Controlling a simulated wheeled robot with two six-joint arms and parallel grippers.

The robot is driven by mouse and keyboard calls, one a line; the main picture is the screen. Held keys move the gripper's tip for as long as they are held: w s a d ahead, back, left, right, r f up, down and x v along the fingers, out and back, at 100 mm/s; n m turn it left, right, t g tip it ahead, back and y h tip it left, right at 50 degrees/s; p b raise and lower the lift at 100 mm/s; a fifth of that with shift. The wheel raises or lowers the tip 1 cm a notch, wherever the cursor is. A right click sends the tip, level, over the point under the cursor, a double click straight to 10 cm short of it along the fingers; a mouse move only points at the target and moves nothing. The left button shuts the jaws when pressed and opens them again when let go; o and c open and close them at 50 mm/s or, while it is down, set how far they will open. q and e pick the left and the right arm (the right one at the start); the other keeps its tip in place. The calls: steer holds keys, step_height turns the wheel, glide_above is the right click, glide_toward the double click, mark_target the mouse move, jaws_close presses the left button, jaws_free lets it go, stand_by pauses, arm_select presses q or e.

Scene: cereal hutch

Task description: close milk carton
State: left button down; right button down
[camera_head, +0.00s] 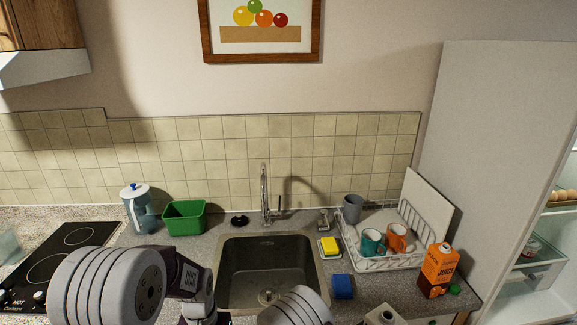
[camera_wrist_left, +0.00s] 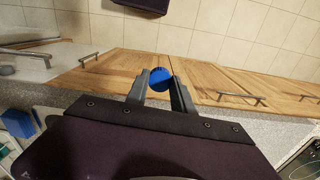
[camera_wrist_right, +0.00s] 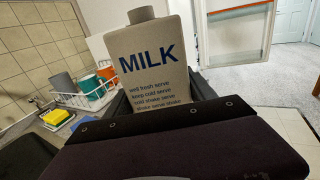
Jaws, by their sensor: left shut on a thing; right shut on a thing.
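The milk carton (camera_wrist_right: 158,65) is grey-beige with dark blue "MILK" lettering. My right gripper (camera_wrist_right: 160,96) is shut on it, with fingers at both sides, and it looks upright. Its top and neck show at the bottom edge of the head view (camera_head: 385,317), and no cap is on the neck. A round blue cap (camera_wrist_left: 161,79) is between the fingertips of my left gripper (camera_wrist_left: 160,84), which is shut on it. The cap is apart from the carton. In the head view my left arm is at lower left; its fingertips and the cap cannot be made out.
The sink (camera_head: 267,262) is in the middle of the counter. A dish rack (camera_head: 385,262) with mugs stands right of it. An orange juice carton (camera_head: 437,270) and green cap (camera_head: 454,289) are at the right end.

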steer(key=a+f+n+t, duration=0.1)
steer(key=f, duration=0.1)
steer(key=a+f+t+y, duration=0.1)
steer(key=a+f, duration=0.1)
steer(key=shift+s+a+f+n+y, duration=0.2)
steer(key=shift+a+n+y, duration=0.1)
steer(key=shift+n, duration=0.1)
steer(key=shift+f, duration=0.25)
steer(key=shift+w+f, duration=0.15)
steer(key=shift+w, duration=0.05)
steer(key=w+a+r+n+t+y, duration=0.1)
steer(key=a+n+t+y, duration=0.2)
steer(key=a, duration=1.1)
steer(key=shift+w+a+r+n+t+y, duration=0.3)
steer(key=shift+w+r+t+y, duration=0.05)
steer(key=shift+t+y, duration=0.25)
